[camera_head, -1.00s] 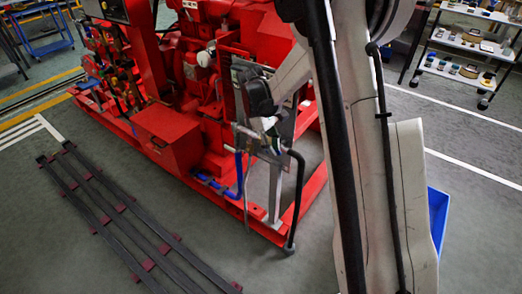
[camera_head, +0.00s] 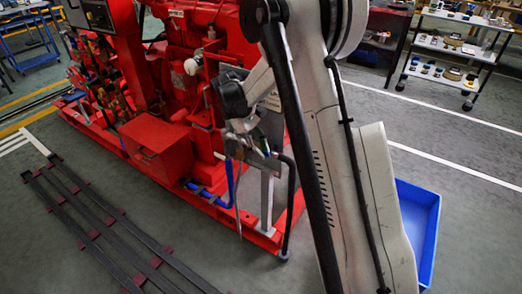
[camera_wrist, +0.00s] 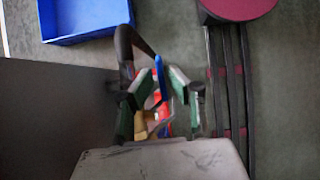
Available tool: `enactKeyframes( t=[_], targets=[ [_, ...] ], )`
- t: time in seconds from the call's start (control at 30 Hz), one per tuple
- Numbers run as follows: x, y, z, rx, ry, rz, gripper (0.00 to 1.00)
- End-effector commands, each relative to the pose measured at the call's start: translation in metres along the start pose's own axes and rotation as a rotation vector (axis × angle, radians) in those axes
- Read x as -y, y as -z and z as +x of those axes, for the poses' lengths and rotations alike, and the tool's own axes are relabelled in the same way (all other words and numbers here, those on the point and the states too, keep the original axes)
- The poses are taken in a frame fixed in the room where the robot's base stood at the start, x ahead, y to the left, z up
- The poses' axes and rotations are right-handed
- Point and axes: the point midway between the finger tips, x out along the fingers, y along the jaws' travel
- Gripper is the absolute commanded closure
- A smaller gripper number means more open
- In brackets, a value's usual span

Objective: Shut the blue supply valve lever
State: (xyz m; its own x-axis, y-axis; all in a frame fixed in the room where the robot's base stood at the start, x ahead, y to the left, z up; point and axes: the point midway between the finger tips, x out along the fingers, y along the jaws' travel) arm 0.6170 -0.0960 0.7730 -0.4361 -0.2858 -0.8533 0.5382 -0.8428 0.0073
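A narrow blue piece (camera_wrist: 160,75), which looks like the valve lever, shows between my fingers in the wrist view. Brass-coloured (camera_wrist: 142,125) and red (camera_wrist: 158,118) parts show below it. My gripper (camera_wrist: 163,92) has green-padded fingers standing apart on either side of the blue piece. I cannot tell whether either pad touches it. In the head view my gripper (camera_head: 256,147) is beside the grey panel at the near end of the red pumpset (camera_head: 190,120). The lever cannot be made out there, as my arm and gripper cover that area.
A black hose (camera_head: 289,205) curves down beside the panel; a blue hose (camera_head: 230,185) hangs left of it. A blue bin (camera_head: 420,225) stands on the floor at right. Dark rails (camera_head: 105,225) lie on the floor at left. A shelf (camera_head: 455,50) stands behind.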

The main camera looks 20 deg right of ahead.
Motion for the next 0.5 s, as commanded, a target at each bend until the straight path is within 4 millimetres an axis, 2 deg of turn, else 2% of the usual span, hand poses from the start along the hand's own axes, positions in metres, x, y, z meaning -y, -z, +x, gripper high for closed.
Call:
enactKeyframes(
  t=[0.33,0.5],
  targets=[
    [0.001,0.000,-0.001,0.000,0.001,-0.001,0.75],
    [0.001,0.000,-0.019,-0.002,0.000,-0.002,0.75]
  ],
)
